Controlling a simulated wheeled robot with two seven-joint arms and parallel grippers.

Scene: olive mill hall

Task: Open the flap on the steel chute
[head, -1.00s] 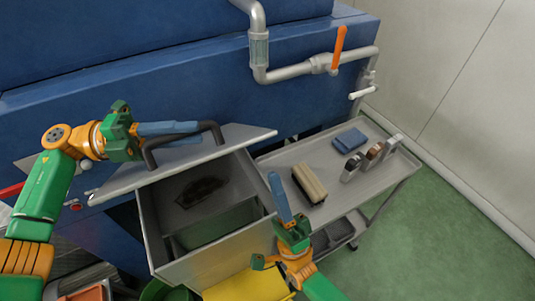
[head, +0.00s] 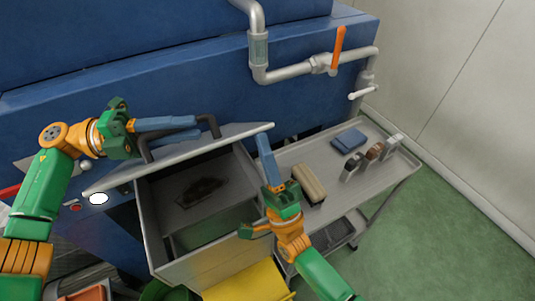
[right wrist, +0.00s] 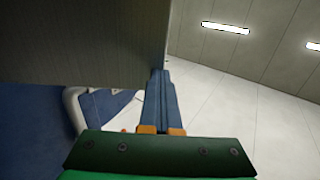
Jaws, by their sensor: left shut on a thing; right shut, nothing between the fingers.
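The steel chute (head: 200,262) is an open grey box below the blue machine. Its flap (head: 228,139) is a grey plate raised along the back of the opening, so the inside shows, with a dark patch (head: 200,190) in it. My left gripper (head: 196,128) is shut on the flap's dark handle (head: 213,122). My right gripper (head: 263,140) is shut and empty, its fingertips near the flap's right end; I cannot tell if they touch. In the right wrist view, a grey plate (right wrist: 85,40), probably the flap, fills the upper left beside the closed fingers (right wrist: 160,100).
A steel trolley (head: 330,185) stands at the right with a brush-like block (head: 309,182), a blue pad (head: 349,140) and small blocks. Pipes with an orange lever (head: 338,42) run above it. A yellow bin (head: 250,284) stands below the chute. Green floor is clear at right.

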